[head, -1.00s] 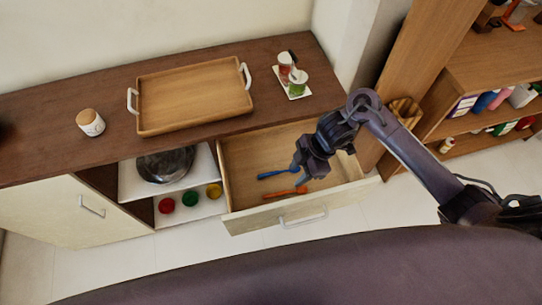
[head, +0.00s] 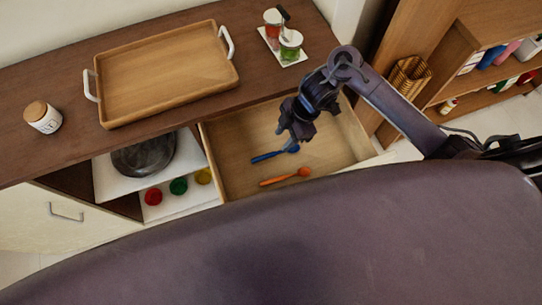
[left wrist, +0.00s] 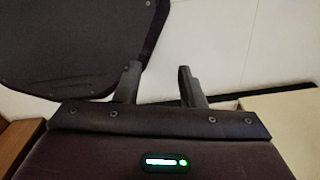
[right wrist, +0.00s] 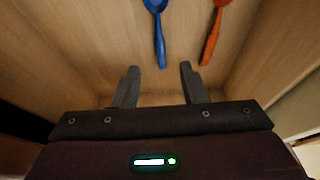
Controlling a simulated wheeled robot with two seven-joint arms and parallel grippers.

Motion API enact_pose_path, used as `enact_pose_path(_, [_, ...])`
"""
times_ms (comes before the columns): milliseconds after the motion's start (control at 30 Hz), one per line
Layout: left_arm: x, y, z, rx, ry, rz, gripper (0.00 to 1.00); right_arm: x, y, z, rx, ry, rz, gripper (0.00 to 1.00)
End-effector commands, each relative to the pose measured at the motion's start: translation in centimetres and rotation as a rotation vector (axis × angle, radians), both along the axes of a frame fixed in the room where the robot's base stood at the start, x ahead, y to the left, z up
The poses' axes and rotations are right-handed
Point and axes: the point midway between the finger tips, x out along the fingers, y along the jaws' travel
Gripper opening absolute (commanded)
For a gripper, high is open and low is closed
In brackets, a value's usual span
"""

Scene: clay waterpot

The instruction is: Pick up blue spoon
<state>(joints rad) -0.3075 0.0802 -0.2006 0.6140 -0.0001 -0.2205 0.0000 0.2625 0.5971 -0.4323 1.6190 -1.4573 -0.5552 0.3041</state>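The blue spoon (head: 270,156) lies on the floor of the open drawer (head: 232,182), its bowl end toward the right in the head view. In the right wrist view the blue spoon (right wrist: 159,32) lies ahead of the fingers, between their lines. My right gripper (head: 291,143) is above the drawer near the spoon's bowl end. In the right wrist view its fingers (right wrist: 158,82) are apart with nothing between them. My left gripper (left wrist: 158,80) is open and empty over pale floor tiles; it is out of the head view.
An orange spoon (head: 285,177) lies beside the blue one in the drawer; it also shows in the right wrist view (right wrist: 214,30). The counter holds a wooden tray (head: 165,75), a jar (head: 42,118) and spice jars (head: 290,45). A shelf unit (head: 430,60) stands at right.

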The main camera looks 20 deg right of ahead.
Motion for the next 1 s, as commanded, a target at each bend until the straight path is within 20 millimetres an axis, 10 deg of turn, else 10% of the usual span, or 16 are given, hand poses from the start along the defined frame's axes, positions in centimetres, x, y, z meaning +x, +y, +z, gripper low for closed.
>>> enact_pose_path(600, [1.1, -0.1, -0.6, -0.002, -0.017, 0.001, 0.36, -0.2, 2.8, -6.9, 0.001, 0.003, -0.001, 0.39])
enact_pose_path(1000, [1.1, 0.0, -0.6, -0.002, -0.016, 0.001, 0.36, -0.1, 3.0, -7.6, -0.001, 0.000, 0.000, 0.30])
